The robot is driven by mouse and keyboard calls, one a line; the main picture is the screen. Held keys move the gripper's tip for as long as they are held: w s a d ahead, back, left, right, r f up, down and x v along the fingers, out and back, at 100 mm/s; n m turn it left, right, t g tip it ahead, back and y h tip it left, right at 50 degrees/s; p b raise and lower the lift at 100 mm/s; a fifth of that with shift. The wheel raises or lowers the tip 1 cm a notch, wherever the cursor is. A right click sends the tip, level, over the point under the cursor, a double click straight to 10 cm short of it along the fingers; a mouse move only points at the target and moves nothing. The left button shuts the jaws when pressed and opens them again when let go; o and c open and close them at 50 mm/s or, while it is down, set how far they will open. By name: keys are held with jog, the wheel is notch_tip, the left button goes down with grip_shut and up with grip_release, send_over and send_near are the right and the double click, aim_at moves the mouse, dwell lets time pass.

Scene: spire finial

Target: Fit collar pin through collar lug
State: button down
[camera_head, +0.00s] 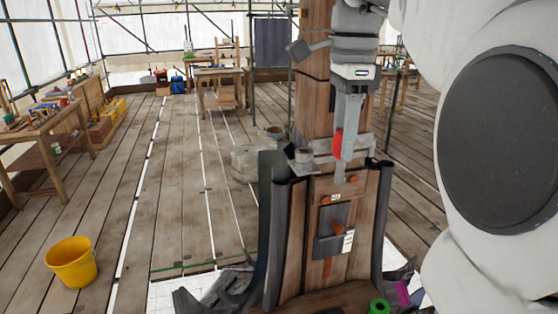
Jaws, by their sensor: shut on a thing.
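My gripper (345,150) points down in front of the wooden spire (314,95), at the grey metal collar band around it. Its long grey fingers are closed. A red piece (338,143) shows at the left side of the fingers, and a thin grey pin-like piece (339,175) hangs below them; I take this to be the collar pin. The grey collar (322,147) runs behind the fingers. I cannot tell which part is the collar lug, or whether the pin is in it, because the fingers cover that area.
Below, a timber base (295,240) has dark upright edges, orange pegs and a dark plate (332,230). A yellow bucket (72,262) and workbench (45,135) are at left. The middle-left floor is clear.

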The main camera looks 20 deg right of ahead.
jog(key=shift+s+d+r+m, duration=0.1)
jog(key=shift+s+r+m, duration=0.3)
jog(key=shift+r, duration=0.5)
jog(key=p, duration=0.7)
send_over(303, 165)
jog(key=w+d, duration=0.1)
jog(key=w, duration=0.1)
jog(key=shift+f, duration=3.6)
jog(key=shift+f, duration=0.1)
jog(key=shift+c, duration=2.4)
grip_release()
